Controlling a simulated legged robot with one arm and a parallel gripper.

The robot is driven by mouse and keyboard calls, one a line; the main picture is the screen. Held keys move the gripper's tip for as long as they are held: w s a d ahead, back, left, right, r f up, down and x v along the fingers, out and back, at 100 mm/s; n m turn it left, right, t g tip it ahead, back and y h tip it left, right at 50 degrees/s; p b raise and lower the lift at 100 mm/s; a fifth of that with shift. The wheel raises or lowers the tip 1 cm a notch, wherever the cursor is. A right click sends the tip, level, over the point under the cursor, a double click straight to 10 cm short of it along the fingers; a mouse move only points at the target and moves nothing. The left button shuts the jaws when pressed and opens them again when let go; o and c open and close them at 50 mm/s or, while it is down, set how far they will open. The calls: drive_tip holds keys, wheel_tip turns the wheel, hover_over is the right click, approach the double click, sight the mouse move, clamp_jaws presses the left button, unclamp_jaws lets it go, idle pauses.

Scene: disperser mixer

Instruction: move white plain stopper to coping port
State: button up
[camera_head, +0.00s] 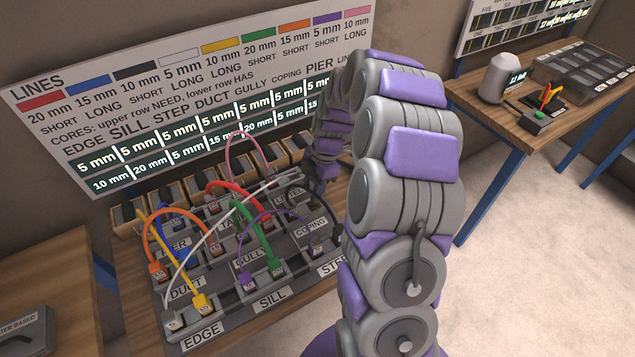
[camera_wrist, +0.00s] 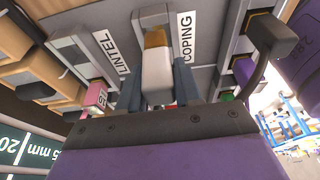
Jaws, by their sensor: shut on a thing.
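My gripper (camera_wrist: 155,85) is shut on a white plain stopper (camera_wrist: 157,78), a white block with a gold-brown end pointing away from me. In the wrist view, that end is by a grey socket (camera_wrist: 155,15) between the LINTEL and COPING labels. I cannot tell whether it is inside the socket or just in front of it. In the head view, the COPING label (camera_head: 311,225) is on the right side of the port board. My gripper (camera_head: 322,170) is just behind that label, partly hidden, and the stopper cannot be made out there.
The port board (camera_head: 225,290) carries several coloured cables, arching close to my gripper. A purple plug (camera_wrist: 242,70) and a pink plug (camera_wrist: 95,97) flank it in the wrist view. Small wooden bins (camera_head: 272,155) and a sign (camera_head: 200,90) stand behind. Another table (camera_head: 540,70) is at right.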

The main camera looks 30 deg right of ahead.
drive_tip(key=shift+a+r, duration=0.1)
drive_tip(key=shift+a, duration=1)
drive_tip(key=shift+d, duration=1.35)
drive_tip(key=shift+a, duration=1.3)
drive_tip(key=shift+d, duration=1.25)
drive_tip(key=shift+a, duration=0.9)
drive_tip(key=shift+d+b, duration=0.3)
drive_tip(key=shift+f, duration=0.25)
drive_tip(key=shift+a+f, duration=0.25)
